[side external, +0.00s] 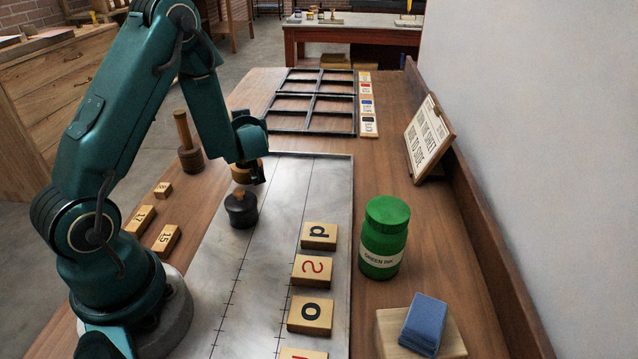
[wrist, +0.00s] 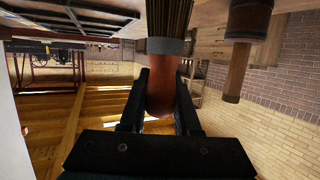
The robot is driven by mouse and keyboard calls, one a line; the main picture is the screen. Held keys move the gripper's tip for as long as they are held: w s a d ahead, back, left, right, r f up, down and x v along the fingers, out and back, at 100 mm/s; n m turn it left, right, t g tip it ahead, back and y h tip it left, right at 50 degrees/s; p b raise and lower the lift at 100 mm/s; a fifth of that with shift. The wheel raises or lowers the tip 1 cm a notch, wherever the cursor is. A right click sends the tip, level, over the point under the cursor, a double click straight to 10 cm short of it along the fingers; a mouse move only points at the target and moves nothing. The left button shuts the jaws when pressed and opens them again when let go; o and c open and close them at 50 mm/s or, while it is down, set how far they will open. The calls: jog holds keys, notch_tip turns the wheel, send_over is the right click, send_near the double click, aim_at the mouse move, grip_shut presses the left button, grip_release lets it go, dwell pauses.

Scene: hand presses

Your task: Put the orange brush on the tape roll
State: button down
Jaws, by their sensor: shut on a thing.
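In the wrist view, the brush (wrist: 163,95) has an orange-brown handle, a grey collar and dark bristles at the top of the picture. My gripper (wrist: 162,82) is shut on the handle, one finger on each side. In the side view, my gripper (side external: 256,174) is low over the metal plate, with a tan round shape (side external: 240,175) next to its fingers; I cannot tell whether this is part of the brush. Just below is a dark, round, squat thing (side external: 240,212) with a brownish top. I cannot tell for sure whether it is the tape roll or touches the brush.
Lettered blocks (side external: 312,270) line the right part of the metal plate (side external: 215,270). A wooden-handled tool (side external: 188,145) and small numbered blocks (side external: 166,240) are on the left. A divided frame (side external: 315,100) lies behind.

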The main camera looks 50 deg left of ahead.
jog(key=shift+f, duration=1.2)
jog(key=shift+f, duration=0.1)
jog(key=c, duration=0.6)
grip_release()
